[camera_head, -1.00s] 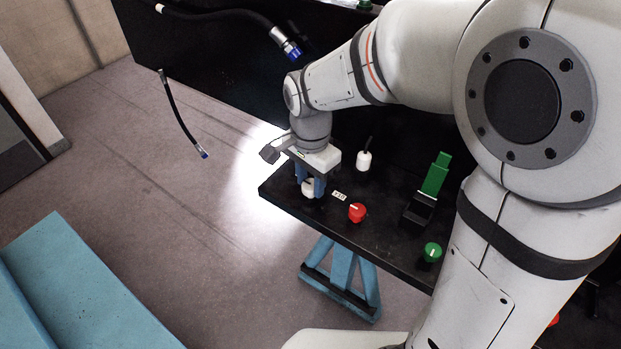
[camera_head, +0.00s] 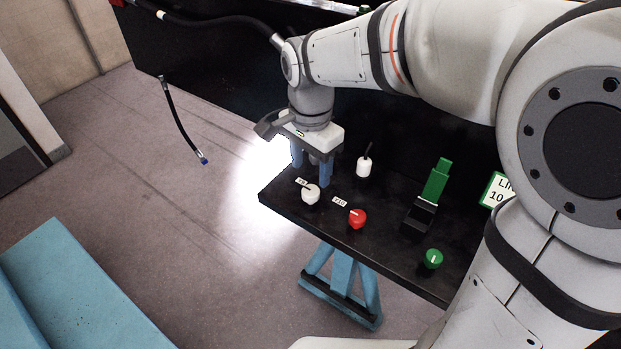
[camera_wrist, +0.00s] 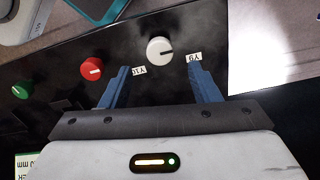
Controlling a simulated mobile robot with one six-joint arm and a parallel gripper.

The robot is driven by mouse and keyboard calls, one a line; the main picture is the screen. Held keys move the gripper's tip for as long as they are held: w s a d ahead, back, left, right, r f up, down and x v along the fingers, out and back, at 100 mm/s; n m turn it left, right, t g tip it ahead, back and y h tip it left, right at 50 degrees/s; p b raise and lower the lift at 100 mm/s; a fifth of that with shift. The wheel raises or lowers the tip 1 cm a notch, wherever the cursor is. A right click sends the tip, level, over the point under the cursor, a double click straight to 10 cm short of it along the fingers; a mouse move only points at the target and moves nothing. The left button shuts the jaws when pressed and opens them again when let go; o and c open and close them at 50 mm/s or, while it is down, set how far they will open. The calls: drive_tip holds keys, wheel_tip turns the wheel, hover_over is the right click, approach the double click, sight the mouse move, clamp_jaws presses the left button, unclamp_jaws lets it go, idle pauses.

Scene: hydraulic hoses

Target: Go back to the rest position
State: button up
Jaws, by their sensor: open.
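My gripper (camera_head: 311,172) is open and empty, with its blue fingers pointing down above the black panel (camera_head: 385,225). In the head view it is just behind and above the white knob (camera_head: 311,194). The wrist view shows the open fingers (camera_wrist: 160,88) apart, with the white knob (camera_wrist: 160,50) beyond their tips and between them, not touching. The red knob (camera_head: 357,218) stands to the right of the white one on the panel. The green knob (camera_head: 433,259) is farther right. My arm hides part of the panel's right side.
A white switch (camera_head: 364,167) and a green lever (camera_head: 436,182) stand up from the panel. A black hose (camera_head: 182,125) hangs left of the panel. Another hose (camera_head: 215,22) runs behind my wrist. A blue bench (camera_head: 75,290) is at lower left. Floor between is clear.

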drive_tip(key=shift+r, duration=0.9)
drive_tip(key=s+d+f+n+t, duration=0.1)
drive_tip(key=s+d+n, duration=0.3)
drive_tip(key=d, duration=0.5)
drive_tip(key=s+d+f+n+t, duration=0.1)
drive_tip(key=s+d+n+t, duration=0.1)
drive_tip(key=s+d+n, duration=0.2)
drive_tip(key=s+d, duration=0.3)
drive_tip(key=d, duration=0.2)
drive_tip(key=shift+c, duration=0.4)
idle(0.3)
